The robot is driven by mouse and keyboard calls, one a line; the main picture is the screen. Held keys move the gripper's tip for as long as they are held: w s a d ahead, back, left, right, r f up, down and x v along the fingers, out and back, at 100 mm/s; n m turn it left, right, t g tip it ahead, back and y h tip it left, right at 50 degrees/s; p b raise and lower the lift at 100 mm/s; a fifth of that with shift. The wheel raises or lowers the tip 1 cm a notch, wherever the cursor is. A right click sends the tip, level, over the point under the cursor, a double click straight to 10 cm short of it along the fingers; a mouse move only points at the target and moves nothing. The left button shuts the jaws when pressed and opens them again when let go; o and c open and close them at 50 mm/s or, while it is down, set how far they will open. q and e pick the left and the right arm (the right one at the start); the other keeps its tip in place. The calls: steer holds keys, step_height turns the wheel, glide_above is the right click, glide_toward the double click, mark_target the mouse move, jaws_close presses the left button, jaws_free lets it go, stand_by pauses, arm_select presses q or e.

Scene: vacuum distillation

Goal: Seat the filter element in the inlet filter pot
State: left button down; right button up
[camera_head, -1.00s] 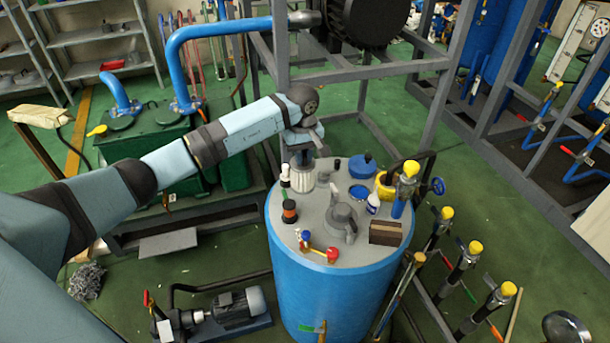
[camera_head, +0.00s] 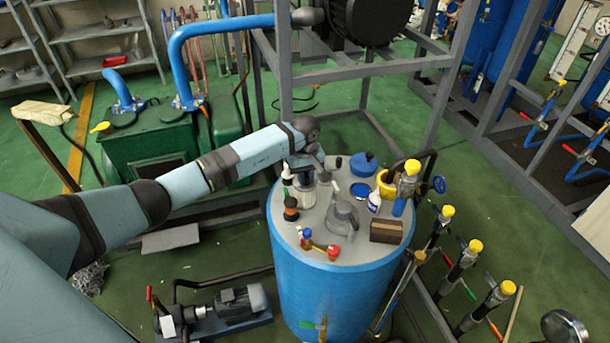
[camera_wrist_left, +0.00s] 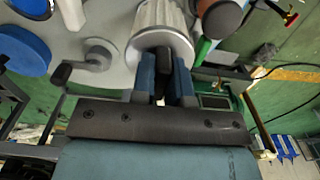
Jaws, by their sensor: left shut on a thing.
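The filter element (camera_head: 303,196) is a white pleated cylinder standing upright at the back left of the blue tank's grey top. My left gripper (camera_head: 305,165) is above it, with the wrist at its upper end. My right gripper is out of view.
A grey frame (camera_head: 285,75) stands behind.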

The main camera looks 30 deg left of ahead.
arm_select(q)
steer(key=c, duration=1.1)
jaws_free()
